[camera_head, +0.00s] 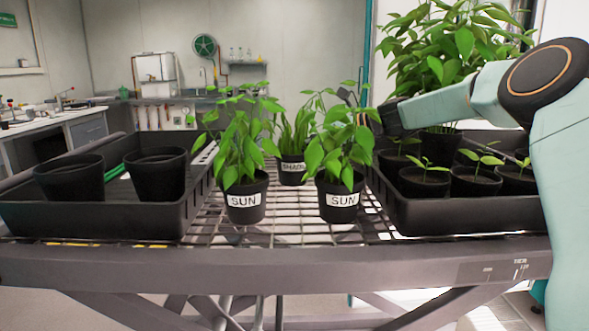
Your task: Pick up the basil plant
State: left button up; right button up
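Two leafy green plants in black pots labelled SUN stand on the wire rack, one left of centre (245,200) and one right of centre (341,198). A third potted plant (292,168) with narrower upright leaves stands behind and between them; its label is partly covered and appears to read SHADE. I cannot tell which is the basil. My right gripper (358,104) comes in from the right at the upper leaves of the right SUN plant. Leaves partly hide its fingers, so its opening is unclear, and I see no pot held in it. My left gripper is out of view.
A black tray (90,217) with two black pots (157,172) sits at the left. Another black tray (455,218) with several seedling pots (423,182) sits at the right, with a large bushy plant (445,55) behind. The wire rack's front strip (285,232) is bare.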

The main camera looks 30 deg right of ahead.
jog(key=shift+a+r, duration=0.15)
jog(key=shift+a, duration=0.1)
jog(key=shift+c, duration=2.2)
jog(key=shift+d+f, duration=0.1)
jog(key=shift+f, duration=0.1)
grip_shut()
jog(key=shift+r, duration=0.2)
